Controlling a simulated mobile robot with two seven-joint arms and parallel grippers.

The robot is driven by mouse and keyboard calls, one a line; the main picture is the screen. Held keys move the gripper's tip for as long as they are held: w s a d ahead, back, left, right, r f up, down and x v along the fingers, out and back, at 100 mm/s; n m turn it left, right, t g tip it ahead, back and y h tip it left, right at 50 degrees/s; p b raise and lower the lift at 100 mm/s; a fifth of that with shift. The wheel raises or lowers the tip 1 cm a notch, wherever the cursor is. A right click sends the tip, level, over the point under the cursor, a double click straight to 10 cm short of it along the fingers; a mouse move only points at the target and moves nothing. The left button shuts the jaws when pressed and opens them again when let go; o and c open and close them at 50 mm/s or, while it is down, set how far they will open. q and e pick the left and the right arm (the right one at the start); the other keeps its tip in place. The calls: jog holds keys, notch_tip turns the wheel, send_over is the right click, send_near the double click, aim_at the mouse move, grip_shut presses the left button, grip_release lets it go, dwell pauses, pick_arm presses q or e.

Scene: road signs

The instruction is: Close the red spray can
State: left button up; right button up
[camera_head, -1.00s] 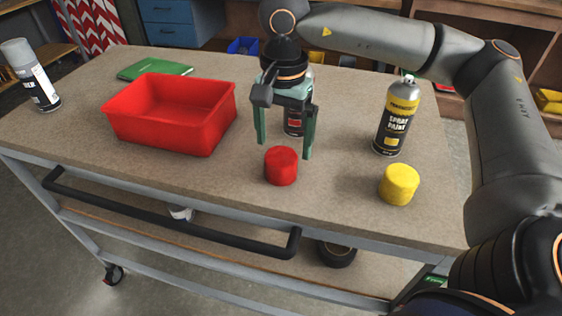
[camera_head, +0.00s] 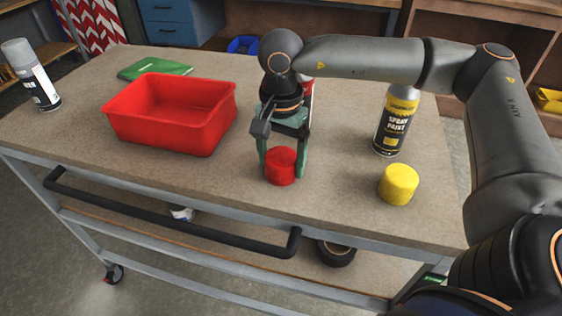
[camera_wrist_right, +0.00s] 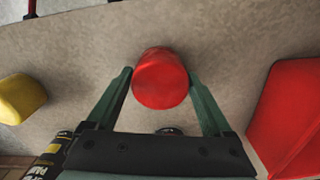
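The red cap (camera_head: 281,166) stands on the table near its front edge. My right gripper (camera_head: 283,160) is lowered over it, with one finger on each side. In the right wrist view the red cap (camera_wrist_right: 160,78) fills the space between the fingertips (camera_wrist_right: 159,74), which appear to touch it. The red spray can (camera_head: 308,88) is mostly hidden behind my right gripper; only a sliver shows. My left gripper is not in view.
A yellow cap (camera_head: 398,184) and a yellow-labelled spray can (camera_head: 395,125) stand to the right. A red bin (camera_head: 170,130) is to the left, with a green book (camera_head: 150,68) behind it. A white-topped can (camera_head: 40,88) stands at the far left.

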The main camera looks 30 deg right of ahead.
jog(key=c, duration=0.9)
jog(key=shift+o, duration=0.2)
jog(key=shift+r, duration=0.1)
jog(key=shift+r, duration=0.5)
jog(key=s+a+r+b, duration=0.1)
jog(key=s+a+r, duration=0.6)
jog(key=a+r, duration=0.4)
jog(key=shift+s+a+r, duration=0.4)
